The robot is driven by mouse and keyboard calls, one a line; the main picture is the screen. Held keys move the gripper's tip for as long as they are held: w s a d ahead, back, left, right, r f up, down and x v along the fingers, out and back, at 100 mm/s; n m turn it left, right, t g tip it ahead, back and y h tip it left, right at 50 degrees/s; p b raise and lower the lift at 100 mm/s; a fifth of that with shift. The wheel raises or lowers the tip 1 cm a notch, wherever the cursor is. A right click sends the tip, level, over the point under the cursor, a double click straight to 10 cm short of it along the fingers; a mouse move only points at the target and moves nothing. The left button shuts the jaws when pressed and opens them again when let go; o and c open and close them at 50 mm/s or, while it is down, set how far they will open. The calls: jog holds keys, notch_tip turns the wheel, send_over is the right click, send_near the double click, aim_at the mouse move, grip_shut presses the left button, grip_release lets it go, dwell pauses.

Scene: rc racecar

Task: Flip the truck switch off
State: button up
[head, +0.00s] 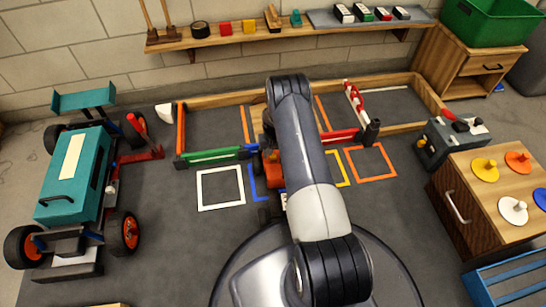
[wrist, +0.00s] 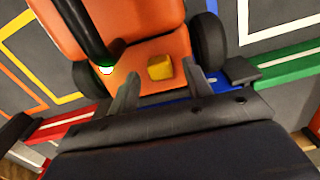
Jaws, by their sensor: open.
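An orange truck (wrist: 144,32) with dark wheels fills the upper middle of the wrist view. In the head view, the orange truck (head: 277,182) shows only partly, beside my arm. On its orange deck is a small yellow block (wrist: 160,67), perhaps the switch. Left of it, a black curved bar crosses the truck, with a small green and white spot (wrist: 106,70) at its end. My gripper (wrist: 160,82) is open, its two fingers on either side of the yellow block in the picture. I cannot tell whether they touch it. The head view hides my gripper behind my arm.
A green barrier (head: 217,156) and a red barrier (head: 340,136) stand on either side of the truck. A large teal car (head: 75,170) stands at the left. A wooden cabinet (head: 490,200) with colored knobs stands at the right. Painted squares mark the floor.

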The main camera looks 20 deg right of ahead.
jog(key=shift+f, duration=0.65)
grip_shut()
